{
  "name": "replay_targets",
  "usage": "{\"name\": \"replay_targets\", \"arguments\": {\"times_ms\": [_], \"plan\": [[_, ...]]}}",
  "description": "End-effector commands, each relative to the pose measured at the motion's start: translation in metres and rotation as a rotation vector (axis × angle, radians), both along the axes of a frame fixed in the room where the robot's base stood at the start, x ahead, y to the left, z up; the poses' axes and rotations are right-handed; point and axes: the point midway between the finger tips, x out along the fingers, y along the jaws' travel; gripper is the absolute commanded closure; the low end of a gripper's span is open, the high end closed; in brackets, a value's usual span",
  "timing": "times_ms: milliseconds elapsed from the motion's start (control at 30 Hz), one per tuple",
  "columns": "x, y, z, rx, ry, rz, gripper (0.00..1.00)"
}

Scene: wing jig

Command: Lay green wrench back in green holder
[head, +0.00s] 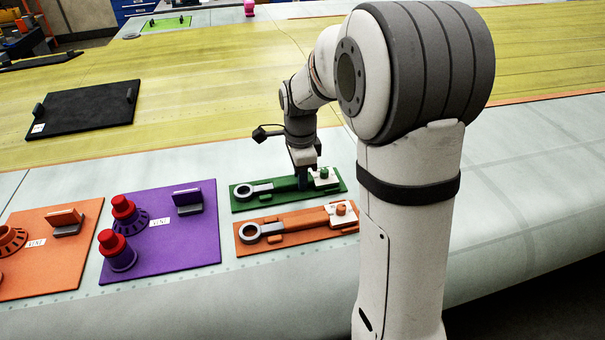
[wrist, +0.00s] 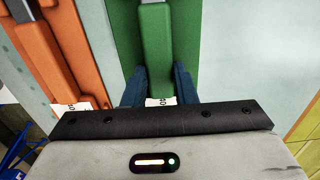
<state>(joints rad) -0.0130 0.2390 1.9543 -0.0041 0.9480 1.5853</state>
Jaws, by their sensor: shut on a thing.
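The green wrench (head: 262,188) has a grey ring end at the left and a green handle. It lies lengthwise along the green holder (head: 240,205), a flat green board on the pale wing surface. My gripper (head: 303,173) reaches straight down onto the handle near the board's right part. In the wrist view my gripper (wrist: 158,80) has one dark finger on each side of the green handle (wrist: 155,45), shut on it. The green holder (wrist: 122,28) shows beneath. Whether the handle is fully seated or slightly raised cannot be told.
An orange holder (head: 248,247) with an orange wrench (head: 290,224) lies just in front of the green one. A purple board (head: 185,250) with red-topped parts and an orange board (head: 70,275) lie left. A black board (head: 85,108) lies farther back. Pale surface is free between them.

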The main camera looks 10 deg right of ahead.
Motion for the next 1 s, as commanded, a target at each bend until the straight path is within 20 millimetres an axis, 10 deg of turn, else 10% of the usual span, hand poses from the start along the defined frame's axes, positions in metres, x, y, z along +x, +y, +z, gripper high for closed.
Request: {"name": "replay_targets", "arguments": {"times_ms": [167, 200, 500, 1000], "plan": [[0.000, 0.000, 0.001, 0.000, -0.001, -0.001, 1.00], [0.000, 0.000, 0.001, 0.000, -0.001, -0.001, 0.72], [0.000, -0.001, 0.001, 0.000, -0.001, -0.001, 0.49], [0.001, 0.000, 0.037, 0.000, -0.004, -0.001, 0.49]]}}
